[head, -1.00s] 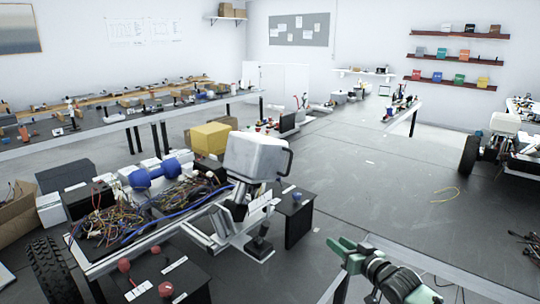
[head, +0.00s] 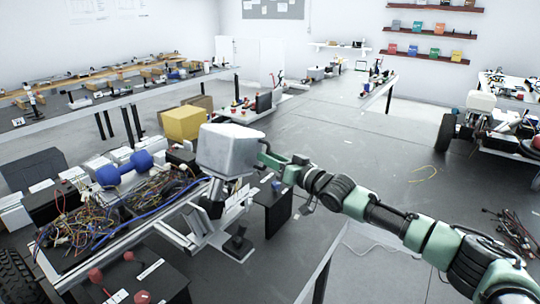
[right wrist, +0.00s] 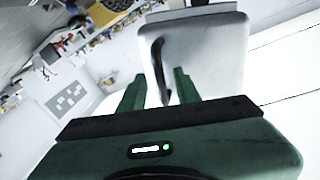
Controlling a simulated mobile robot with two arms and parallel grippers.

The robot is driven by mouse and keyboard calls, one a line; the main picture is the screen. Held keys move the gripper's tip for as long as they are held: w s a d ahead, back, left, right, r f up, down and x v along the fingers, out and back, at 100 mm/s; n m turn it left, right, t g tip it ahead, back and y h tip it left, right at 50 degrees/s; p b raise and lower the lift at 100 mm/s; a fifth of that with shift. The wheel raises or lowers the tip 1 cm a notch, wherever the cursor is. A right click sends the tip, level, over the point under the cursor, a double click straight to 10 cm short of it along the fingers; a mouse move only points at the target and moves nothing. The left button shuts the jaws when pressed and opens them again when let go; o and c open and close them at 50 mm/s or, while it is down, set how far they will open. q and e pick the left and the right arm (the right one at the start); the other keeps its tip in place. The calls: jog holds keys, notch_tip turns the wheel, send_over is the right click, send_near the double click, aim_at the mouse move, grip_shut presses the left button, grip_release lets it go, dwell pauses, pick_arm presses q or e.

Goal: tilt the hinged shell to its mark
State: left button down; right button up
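The hinged shell (head: 226,150) is a white-grey box-like cover on a stand at the right end of the chassis in the head view. Its pale face (right wrist: 218,55) fills the top of the right wrist view, with a dark curved handle (right wrist: 160,68) on it. My right gripper (head: 268,157) reaches the shell's right side. In the wrist view its two green fingers (right wrist: 157,90) are apart, with the handle between them and gaps on both sides. In the head view the handle is hidden by the gripper. I cannot make out a mark. My left gripper is not in view.
The chassis left of the shell carries tangled wires (head: 85,213) and a blue dumbbell-shaped part (head: 125,168). A yellow box (head: 184,122) stands behind. The floor to the right is mostly clear.

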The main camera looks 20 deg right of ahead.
jog(key=shift+r, duration=0.1)
grip_shut()
dwell(1.4)
